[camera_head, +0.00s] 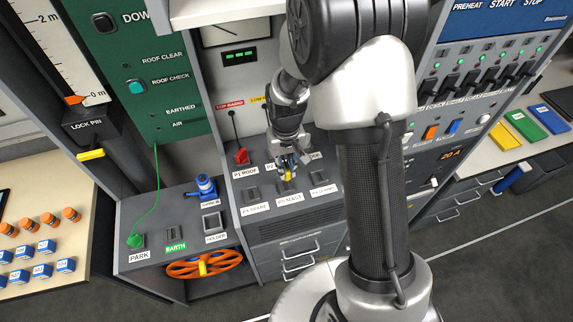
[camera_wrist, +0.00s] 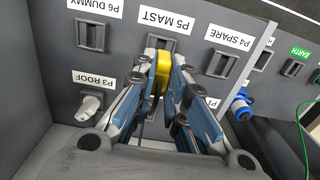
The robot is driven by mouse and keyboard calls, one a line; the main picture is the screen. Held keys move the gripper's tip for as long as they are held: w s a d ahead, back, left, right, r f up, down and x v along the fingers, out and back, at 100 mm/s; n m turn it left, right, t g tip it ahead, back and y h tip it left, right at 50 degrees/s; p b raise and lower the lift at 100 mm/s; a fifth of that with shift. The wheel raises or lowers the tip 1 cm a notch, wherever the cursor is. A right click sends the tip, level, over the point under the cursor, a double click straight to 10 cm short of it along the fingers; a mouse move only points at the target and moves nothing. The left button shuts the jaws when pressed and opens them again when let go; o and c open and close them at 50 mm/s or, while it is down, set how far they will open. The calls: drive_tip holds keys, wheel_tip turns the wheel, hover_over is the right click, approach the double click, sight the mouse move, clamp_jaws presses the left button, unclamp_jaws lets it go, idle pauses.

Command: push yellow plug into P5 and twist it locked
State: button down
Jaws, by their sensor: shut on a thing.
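My gripper (camera_head: 287,170) is low over the sloped grey socket panel (camera_head: 262,225) in the head view. In the wrist view its two blue-grey fingers (camera_wrist: 163,76) are shut on the yellow plug (camera_wrist: 163,66). The plug shows as a small yellow patch (camera_head: 289,176) in the head view. The P5 MAST socket (camera_wrist: 157,42) is a dark slot just beyond the plug, under its white label. The plug overlaps the socket's near edge in the wrist view. Whether it touches or enters the slot cannot be told. The fingers hide the plug's sides.
The P6 (camera_wrist: 91,36) and P4 (camera_wrist: 221,63) sockets flank P5 and look empty. A pale plug (camera_wrist: 90,103) sits at P3 ROOF. A red plug (camera_head: 241,155) and a blue plug (camera_head: 206,186) stand left of my gripper. A green cable (camera_head: 157,190) runs to PARK.

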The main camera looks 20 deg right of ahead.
drive_tip(key=shift+w+f+b, duration=0.2)
drive_tip(key=shift+f+b, duration=0.05)
drive_tip(key=shift+f, duration=0.25)
drive_tip(key=shift+w+f+b, duration=0.15)
drive_tip(key=shift+f+b, duration=0.05)
drive_tip(key=shift+f, duration=0.3)
drive_tip(key=shift+s+f+b, duration=0.2)
drive_tip(key=shift+f+b, duration=0.8)
drive_tip(key=shift+f, duration=0.3)
drive_tip(key=shift+f+b, duration=0.65)
drive_tip(key=shift+f, duration=0.2)
drive_tip(key=m, duration=0.4)
drive_tip(key=shift+m, duration=0.3)
drive_tip(key=m, duration=0.3)
